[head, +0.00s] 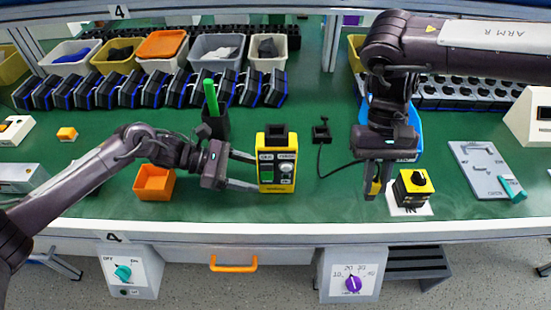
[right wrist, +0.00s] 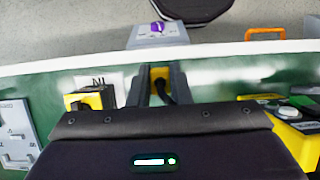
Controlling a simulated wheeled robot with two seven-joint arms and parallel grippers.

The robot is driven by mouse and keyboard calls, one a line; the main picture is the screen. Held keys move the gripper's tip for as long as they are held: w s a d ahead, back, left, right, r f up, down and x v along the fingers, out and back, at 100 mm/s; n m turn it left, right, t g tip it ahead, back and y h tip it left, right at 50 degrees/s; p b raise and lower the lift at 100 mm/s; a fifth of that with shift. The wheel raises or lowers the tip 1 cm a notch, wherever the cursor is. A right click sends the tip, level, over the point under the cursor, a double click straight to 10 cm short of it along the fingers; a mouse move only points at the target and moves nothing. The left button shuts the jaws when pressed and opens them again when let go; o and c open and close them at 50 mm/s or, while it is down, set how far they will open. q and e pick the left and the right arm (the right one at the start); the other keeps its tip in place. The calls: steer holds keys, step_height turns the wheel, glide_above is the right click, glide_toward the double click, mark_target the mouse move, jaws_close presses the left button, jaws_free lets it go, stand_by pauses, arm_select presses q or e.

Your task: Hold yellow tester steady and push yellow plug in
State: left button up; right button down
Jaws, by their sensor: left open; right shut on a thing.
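The yellow tester (head: 277,187) stands upright on the green bench, with a black top and a dark grey front with labels and buttons. Its edge also shows in the right wrist view (right wrist: 298,124). My left gripper (head: 254,172) is open just left of the tester, its fingertips close to the tester's left side; I cannot tell whether they touch. My right gripper (head: 378,180) points down, right of the tester and apart from it. It is shut on the yellow plug (right wrist: 160,74), whose black cable shows between the fingers. The plug is partly hidden by the fingers.
A black block (head: 321,132) with the cable stands behind. A yellow switch box (head: 412,187) with a black knob sits close right of my right gripper. An orange bin (head: 154,183) lies near my left arm. Green bench is clear between tester and right gripper.

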mark_target(267, 177)
arm_select(q)
steer(key=shift+d+f, duration=0.15)
steer(key=shift+d, duration=0.6)
arm_select(e)
steer(key=shift+r, duration=0.5)
arm_select(q)
steer(key=shift+d+f+b, duration=0.8)
steer(key=shift+d+b, duration=0.05)
steer(key=shift+b, duration=0.25)
arm_select(e)
step_height(267, 177, down, 3)
steer(key=shift+r, duration=0.15)
arm_select(q)
steer(key=shift+w+d+f+b, duration=0.1)
steer(key=shift+d+f+b, duration=0.05)
steer(key=shift+d+b, duration=0.5)
arm_select(e)
steer(key=shift+w+f, duration=0.1)
steer(key=shift+f, duration=0.55)
steer(key=shift+r, duration=0.1)
arm_select(q)
steer(key=shift+c, duration=0.4)
steer(key=c, duration=0.9)
steer(key=o, duration=1.3)
steer(key=shift+c, duration=0.2)
